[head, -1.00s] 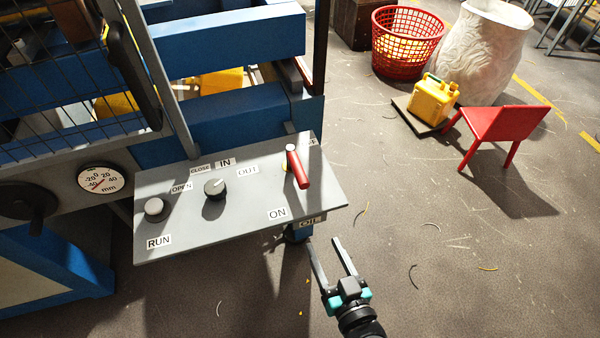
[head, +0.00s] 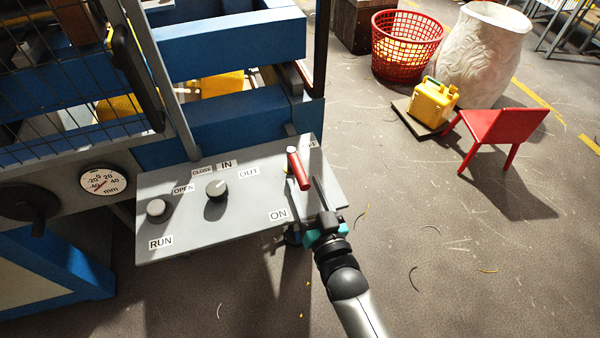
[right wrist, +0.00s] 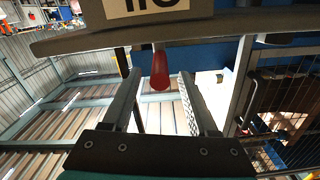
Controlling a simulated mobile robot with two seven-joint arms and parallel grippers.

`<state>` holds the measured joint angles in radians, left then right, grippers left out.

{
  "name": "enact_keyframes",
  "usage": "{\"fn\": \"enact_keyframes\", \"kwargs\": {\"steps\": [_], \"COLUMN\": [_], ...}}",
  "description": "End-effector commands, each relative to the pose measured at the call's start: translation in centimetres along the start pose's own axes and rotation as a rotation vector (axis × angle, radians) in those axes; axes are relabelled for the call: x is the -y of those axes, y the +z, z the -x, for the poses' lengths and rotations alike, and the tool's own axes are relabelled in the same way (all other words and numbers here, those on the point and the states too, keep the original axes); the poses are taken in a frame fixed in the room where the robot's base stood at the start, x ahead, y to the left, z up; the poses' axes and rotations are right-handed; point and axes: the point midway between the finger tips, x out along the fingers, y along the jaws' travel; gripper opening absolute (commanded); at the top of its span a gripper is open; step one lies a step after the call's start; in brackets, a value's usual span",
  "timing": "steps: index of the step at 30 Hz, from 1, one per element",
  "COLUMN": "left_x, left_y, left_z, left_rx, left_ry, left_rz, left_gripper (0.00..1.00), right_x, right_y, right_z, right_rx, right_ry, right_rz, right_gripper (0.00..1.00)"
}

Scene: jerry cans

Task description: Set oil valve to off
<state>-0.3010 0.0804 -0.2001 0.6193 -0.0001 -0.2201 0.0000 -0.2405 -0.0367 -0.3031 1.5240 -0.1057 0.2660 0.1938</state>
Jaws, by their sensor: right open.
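The oil valve is a red lever (head: 299,170) on the right side of the grey control panel (head: 240,223). My right gripper (head: 314,192) is open at the panel's front right edge, just right of and below the handle. In the right wrist view, the red handle (right wrist: 160,69) appears between the two open fingers (right wrist: 158,82); I cannot tell whether they touch it. An upside-down OIL label (right wrist: 155,5) shows at the top. My left gripper is not in view.
The panel also has a white RUN button (head: 156,208) and a dark rotary knob (head: 216,190). A blue machine frame (head: 225,45) stands behind. On the right floor are a red chair (head: 495,127), a yellow jerry can (head: 434,101) and a red basket (head: 406,45).

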Motion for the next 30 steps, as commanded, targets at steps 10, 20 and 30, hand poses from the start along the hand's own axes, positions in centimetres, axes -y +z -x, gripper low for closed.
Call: {"fn": "enact_keyframes", "kwargs": {"steps": [10,20,30], "left_x": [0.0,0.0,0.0], "left_y": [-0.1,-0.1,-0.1], "left_z": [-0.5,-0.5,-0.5], "left_rx": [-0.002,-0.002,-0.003], "left_ry": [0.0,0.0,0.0], "left_rz": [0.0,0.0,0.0], "left_gripper": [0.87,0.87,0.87], "right_x": [0.0,0.0,0.0], "right_y": [0.0,0.0,0.0], "right_z": [-3.9,-4.2,-4.2], "right_rx": [0.0,0.001,0.001], "right_ry": [0.001,0.001,0.001], "right_rz": [0.0,0.0,0.001], "right_gripper": [0.59,0.59,0.26]}}
